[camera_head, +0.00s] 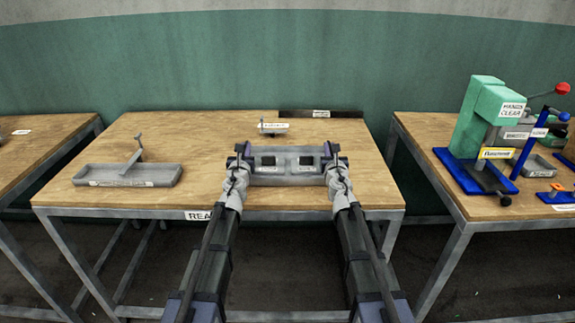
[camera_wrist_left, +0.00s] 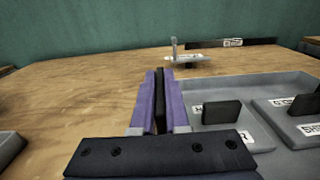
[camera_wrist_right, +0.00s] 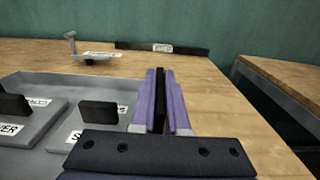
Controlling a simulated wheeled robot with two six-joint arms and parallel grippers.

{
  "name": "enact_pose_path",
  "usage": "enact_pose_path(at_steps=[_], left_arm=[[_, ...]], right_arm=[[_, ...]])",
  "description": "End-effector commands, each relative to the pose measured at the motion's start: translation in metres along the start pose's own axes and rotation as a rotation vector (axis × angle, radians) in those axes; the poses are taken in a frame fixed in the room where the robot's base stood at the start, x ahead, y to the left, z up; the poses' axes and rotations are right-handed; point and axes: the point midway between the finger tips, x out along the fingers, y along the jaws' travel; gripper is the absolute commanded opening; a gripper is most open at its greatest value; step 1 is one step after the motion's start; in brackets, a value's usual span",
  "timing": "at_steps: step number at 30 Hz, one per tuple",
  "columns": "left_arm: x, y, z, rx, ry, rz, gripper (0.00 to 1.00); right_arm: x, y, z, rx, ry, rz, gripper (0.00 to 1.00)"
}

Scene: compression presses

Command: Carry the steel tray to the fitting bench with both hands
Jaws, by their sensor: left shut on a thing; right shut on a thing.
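The grey steel tray (camera_head: 287,180) is at the front middle of the central wooden bench, between my two grippers. Inside it are two grey blocks with black knobs and white labels. My left gripper (camera_head: 240,158) is shut on the tray's left end, and my right gripper (camera_head: 335,158) is shut on its right end. In the left wrist view the left jaws (camera_wrist_left: 159,85) close on a dark upright piece beside the tray (camera_wrist_left: 270,88). The right wrist view shows the same at the right jaws (camera_wrist_right: 160,85). I cannot tell whether the tray touches the bench.
The central bench (camera_head: 185,140) has a label starting "REA" on its front edge. A small labelled stand (camera_head: 272,127) is behind. The right bench (camera_head: 425,130) holds a green press (camera_head: 475,115) on a blue base.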

Motion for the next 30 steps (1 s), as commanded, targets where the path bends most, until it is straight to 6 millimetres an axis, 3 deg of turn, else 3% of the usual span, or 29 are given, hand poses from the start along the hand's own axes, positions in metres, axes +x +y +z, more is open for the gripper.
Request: enact_pose_path(at_steps=[14,30], left_arm=[[0.0,0.0,0.009,0.0,0.0,0.0,0.0],[0.0,0.0,0.049,0.0,0.0,0.0,0.0]], right_arm=[[0.0,0.0,0.009,0.0,0.0,0.0,0.0],[0.0,0.0,0.049,0.0,0.0,0.0,0.0]])
